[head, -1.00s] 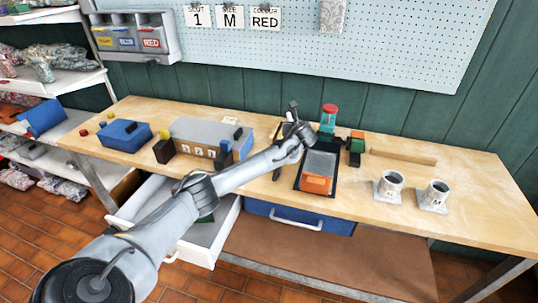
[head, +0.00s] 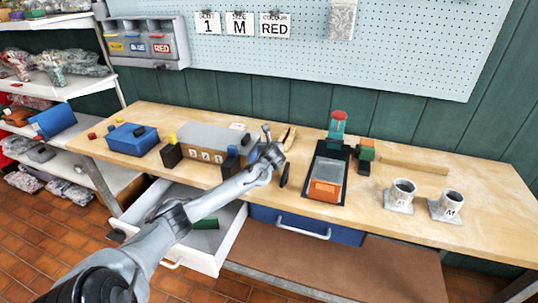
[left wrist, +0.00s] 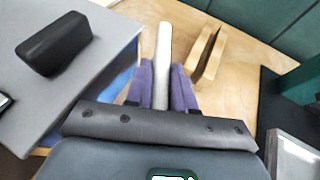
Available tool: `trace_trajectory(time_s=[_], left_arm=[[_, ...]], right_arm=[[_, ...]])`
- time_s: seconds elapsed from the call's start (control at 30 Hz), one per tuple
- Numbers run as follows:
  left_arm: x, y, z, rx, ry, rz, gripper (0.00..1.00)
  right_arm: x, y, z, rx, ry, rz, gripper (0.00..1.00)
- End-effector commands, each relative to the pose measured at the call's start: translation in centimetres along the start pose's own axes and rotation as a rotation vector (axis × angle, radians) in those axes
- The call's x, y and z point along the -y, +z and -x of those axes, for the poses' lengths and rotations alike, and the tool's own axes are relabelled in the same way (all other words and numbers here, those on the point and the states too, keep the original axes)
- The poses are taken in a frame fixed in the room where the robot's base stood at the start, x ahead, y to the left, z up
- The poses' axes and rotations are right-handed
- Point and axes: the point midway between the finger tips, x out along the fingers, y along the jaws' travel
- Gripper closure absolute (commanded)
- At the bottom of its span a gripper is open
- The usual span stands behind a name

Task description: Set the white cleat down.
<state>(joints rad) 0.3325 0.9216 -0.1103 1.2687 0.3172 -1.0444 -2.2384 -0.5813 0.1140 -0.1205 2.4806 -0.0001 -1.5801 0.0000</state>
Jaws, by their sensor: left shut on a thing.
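My left gripper (left wrist: 161,88) is shut on the white cleat (left wrist: 162,50), a slim pale bar that points away between the purple finger pads. In the head view my left gripper (head: 272,153) is over the bench, between the grey-topped box and the black-based fixture. The cleat's lower part is hidden by the fingers, and I cannot tell whether it touches the bench. My right gripper is not in view.
A wooden two-sided piece (left wrist: 205,55) stands just right of the cleat. The grey-topped box (head: 215,138) is left, with a black block (left wrist: 55,43) on it. The fixture (head: 308,186) is right. A white drawer (head: 232,240) hangs open below.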

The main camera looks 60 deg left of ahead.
Motion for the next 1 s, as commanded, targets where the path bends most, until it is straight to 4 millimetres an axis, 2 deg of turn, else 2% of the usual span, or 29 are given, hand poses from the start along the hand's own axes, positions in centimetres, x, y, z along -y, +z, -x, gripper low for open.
trace_trajectory(time_s=[0.33, 0.8, 0.83, 0.97, 1.0], left_arm=[[0.0, -3.5, -1.4, -0.001, 0.0, 0.002, 1.0], [0.0, -3.9, -1.6, 0.0, 0.0, 0.0, 1.0], [0.0, -4.0, -1.6, 0.0, 0.0, 0.0, 0.72], [0.0, -4.0, -1.6, 0.0, 0.0, 0.001, 0.52], [0.0, -4.0, -1.6, 0.0, 0.0, 0.001, 0.51]], right_arm=[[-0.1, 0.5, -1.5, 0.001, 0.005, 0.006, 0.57], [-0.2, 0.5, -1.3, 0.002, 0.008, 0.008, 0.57], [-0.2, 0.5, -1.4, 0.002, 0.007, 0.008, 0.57], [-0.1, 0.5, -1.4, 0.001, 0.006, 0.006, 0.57], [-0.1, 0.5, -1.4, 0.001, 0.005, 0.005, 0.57]])
